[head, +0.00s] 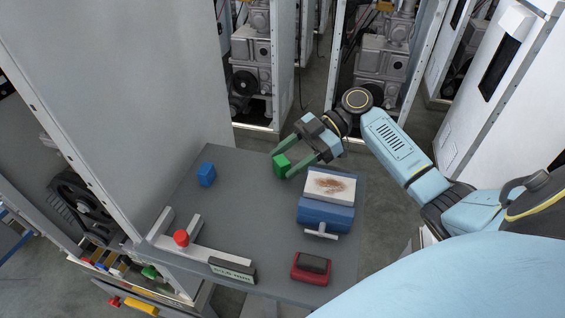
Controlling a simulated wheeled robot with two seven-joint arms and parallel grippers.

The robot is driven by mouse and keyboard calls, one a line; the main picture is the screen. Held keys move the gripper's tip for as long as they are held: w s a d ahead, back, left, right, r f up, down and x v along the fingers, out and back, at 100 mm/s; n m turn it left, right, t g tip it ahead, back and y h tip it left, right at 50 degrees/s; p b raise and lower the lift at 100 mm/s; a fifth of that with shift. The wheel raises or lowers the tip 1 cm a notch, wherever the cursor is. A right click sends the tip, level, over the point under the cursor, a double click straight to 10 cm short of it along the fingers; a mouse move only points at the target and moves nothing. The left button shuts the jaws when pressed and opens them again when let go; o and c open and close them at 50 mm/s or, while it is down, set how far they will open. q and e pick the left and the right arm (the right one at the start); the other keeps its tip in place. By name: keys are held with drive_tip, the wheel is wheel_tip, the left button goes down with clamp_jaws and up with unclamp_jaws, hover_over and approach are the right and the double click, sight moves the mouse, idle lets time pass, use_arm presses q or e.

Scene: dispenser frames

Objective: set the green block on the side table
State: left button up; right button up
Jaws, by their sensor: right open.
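The green block (281,167) is at the far middle part of a grey table (250,215). My right gripper (285,164) reaches in from the right, with its two fingers spread at the green block. The fingers partly cover the block, and I cannot tell whether they touch it. I cannot tell from this view whether the block rests on the table or is slightly above it. No other table is clearly visible, and nothing marks this one as the side table. My left gripper is out of view.
A blue block (206,174) stands at the left. A red-and-black item (311,268), a red knob (181,238) and light rails (205,252) are nearer. The table's middle is clear.

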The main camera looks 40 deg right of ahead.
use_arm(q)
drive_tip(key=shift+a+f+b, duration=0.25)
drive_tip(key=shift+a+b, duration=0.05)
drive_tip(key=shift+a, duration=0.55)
use_arm(e)
drive_tip(key=v, duration=1)
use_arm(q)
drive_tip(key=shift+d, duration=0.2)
